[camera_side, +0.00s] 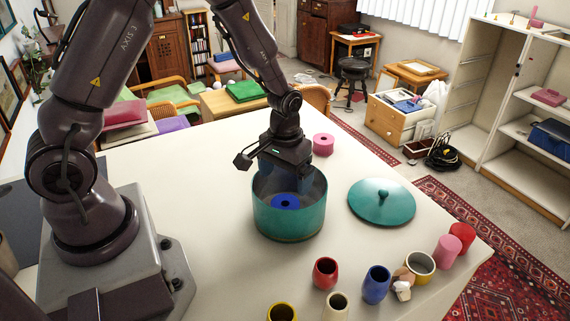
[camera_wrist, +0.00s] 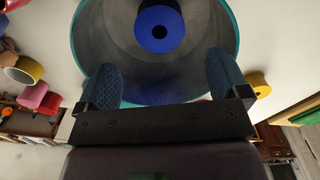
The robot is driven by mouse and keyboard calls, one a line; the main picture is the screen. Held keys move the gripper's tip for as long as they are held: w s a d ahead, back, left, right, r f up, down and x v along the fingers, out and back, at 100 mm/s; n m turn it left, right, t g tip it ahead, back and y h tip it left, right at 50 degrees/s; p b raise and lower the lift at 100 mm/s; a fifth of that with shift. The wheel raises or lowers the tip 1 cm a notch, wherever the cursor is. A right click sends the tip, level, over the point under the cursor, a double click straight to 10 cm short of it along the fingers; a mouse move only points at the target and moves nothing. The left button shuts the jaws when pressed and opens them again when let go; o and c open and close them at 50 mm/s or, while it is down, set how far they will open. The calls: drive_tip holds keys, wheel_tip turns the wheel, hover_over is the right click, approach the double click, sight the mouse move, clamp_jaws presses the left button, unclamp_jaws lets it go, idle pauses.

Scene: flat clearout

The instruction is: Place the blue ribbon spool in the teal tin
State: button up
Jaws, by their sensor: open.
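The teal tin (camera_side: 288,222) stands open on the white table, and its wall also shows in the wrist view (camera_wrist: 78,40). The blue ribbon spool (camera_side: 286,202) is inside the tin, its round top and centre hole facing up. In the wrist view the spool (camera_wrist: 160,28) lies beyond my fingertips, apart from both fingers. My gripper (camera_wrist: 170,75) is open and empty, over the tin's opening; in the side view the gripper (camera_side: 287,178) hangs above the spool. The teal lid (camera_side: 381,203) lies on the table right of the tin.
A pink spool (camera_side: 323,144) stands behind the tin. Red (camera_side: 325,273) and blue (camera_side: 376,284) cups stand in front, with several more cups and spools toward the right edge. A yellow spool (camera_wrist: 258,84) shows beside my finger in the wrist view. The table left of the tin is clear.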

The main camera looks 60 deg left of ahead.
drive_tip(key=s+d+r+m+t, duration=0.1)
drive_tip(key=s+r, duration=0.1)
drive_tip(key=r, duration=0.7)
drive_tip(key=s+d+r+m+t, duration=0.1)
drive_tip(key=s+d+r+t, duration=0.15)
drive_tip(key=r, duration=0.55)
drive_tip(key=s+r+m+t, duration=0.2)
drive_tip(key=s+r, duration=0.6)
drive_tip(key=s, duration=0.3)
drive_tip(key=shift+d+m, duration=0.4)
